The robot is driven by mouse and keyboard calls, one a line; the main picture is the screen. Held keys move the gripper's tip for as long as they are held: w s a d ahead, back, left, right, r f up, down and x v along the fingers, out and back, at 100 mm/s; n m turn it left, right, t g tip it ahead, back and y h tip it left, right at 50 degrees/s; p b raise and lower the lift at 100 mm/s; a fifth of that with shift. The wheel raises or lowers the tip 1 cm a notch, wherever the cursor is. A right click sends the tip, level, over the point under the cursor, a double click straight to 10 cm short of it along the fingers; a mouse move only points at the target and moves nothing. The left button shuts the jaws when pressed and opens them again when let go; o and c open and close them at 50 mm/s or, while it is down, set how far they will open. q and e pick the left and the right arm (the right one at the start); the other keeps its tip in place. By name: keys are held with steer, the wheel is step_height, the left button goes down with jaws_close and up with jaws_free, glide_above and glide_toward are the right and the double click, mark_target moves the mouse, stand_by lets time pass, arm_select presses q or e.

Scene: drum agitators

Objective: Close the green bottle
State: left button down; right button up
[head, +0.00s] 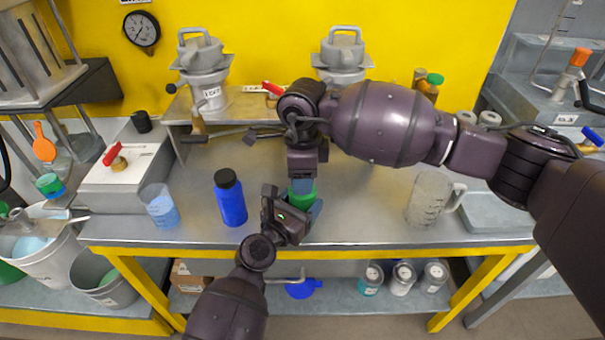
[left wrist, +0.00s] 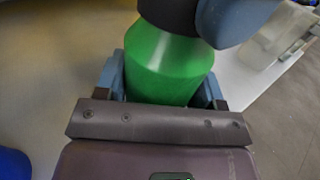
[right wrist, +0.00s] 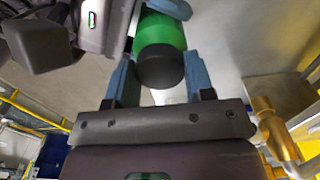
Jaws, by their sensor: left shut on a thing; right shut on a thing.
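The green bottle (head: 301,198) stands above the front middle of the table, mostly hidden by my grippers. My left gripper (left wrist: 165,80) is shut around its body, with the green side (left wrist: 172,68) between the fingers. My right gripper (right wrist: 160,75) comes from above and is shut on the black cap (right wrist: 160,67). The cap is at the bottle's top end, in line with the green body (right wrist: 158,32). Whether it is fully seated cannot be told, as a right finger (left wrist: 232,20) covers the neck in the left wrist view.
A blue bottle (head: 230,202) with a black cap and a beaker of blue liquid (head: 160,208) stand to the left. A clear jug (head: 430,200) stands to the right. A raised metal shelf (head: 240,115) is behind. Bare table lies between the bottles and the jug.

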steer(key=m, duration=0.4)
steer(key=shift+m, duration=0.3)
steer(key=m, duration=0.3)
steer(key=shift+m, duration=0.4)
steer(key=o, duration=1.1)
steer(key=shift+r, duration=0.15)
step_height(320, 180, up, 12)
steer(key=shift+f, duration=0.15)
arm_select(q)
steer(key=shift+c, duration=0.8)
jaws_free()
